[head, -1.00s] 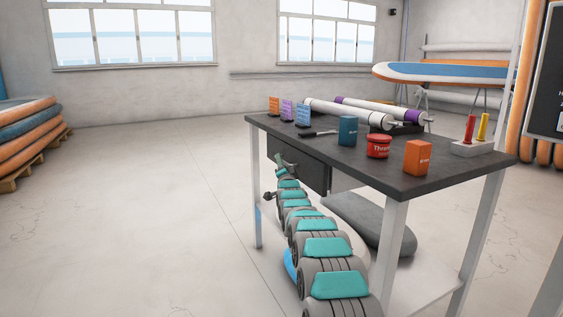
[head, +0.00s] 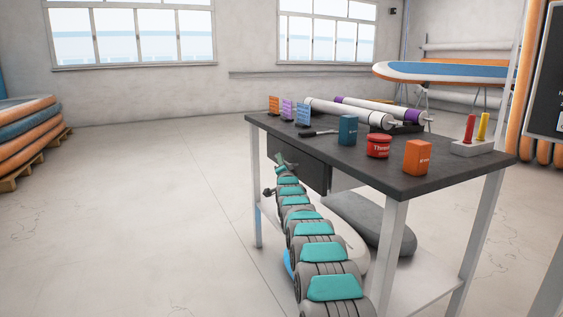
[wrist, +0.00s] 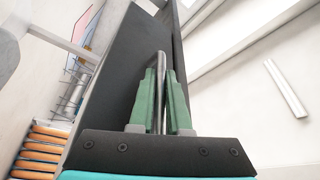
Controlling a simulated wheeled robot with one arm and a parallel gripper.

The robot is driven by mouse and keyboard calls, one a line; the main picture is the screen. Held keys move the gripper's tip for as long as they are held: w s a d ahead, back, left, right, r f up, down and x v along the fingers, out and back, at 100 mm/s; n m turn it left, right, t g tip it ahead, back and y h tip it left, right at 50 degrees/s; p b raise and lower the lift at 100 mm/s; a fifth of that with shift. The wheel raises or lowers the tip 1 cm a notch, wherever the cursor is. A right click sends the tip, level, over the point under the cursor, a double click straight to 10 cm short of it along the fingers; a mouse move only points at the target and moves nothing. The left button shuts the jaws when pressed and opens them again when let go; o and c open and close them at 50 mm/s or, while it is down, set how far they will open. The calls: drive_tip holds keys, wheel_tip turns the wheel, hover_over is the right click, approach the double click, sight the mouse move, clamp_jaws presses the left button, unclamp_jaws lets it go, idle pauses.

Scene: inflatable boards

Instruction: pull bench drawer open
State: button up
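The bench drawer (head: 305,171) is a dark box front under the left part of the bench's dark top. I cannot tell from the head view whether it stands out from the bench. My gripper (head: 281,163) is at the left part of the drawer front, small and partly hidden by my arm. In the wrist view, the green fingers of my gripper (wrist: 163,98) lie close along both sides of a grey bar handle (wrist: 160,62), closed on it. The dark drawer front (wrist: 136,65) rises behind the handle.
A grey rolled item (head: 370,222) lies on the lower shelf. The floor left of the bench is clear.

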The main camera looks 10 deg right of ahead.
clamp_jaws()
idle(0.9)
drive_tip(key=shift+f, duration=0.1)
drive_tip(key=s+a+p, duration=0.1)
drive_tip(key=s+a, duration=0.3)
drive_tip(key=a, duration=0.9)
drive_tip(key=s+a+p, duration=0.2)
drive_tip(key=s+a, duration=0.3)
drive_tip(key=a, duration=0.9)
drive_tip(key=o, duration=0.5)
unclamp_jaws()
drive_tip(key=shift+w, duration=0.1)
drive_tip(key=shift+o, duration=0.2)
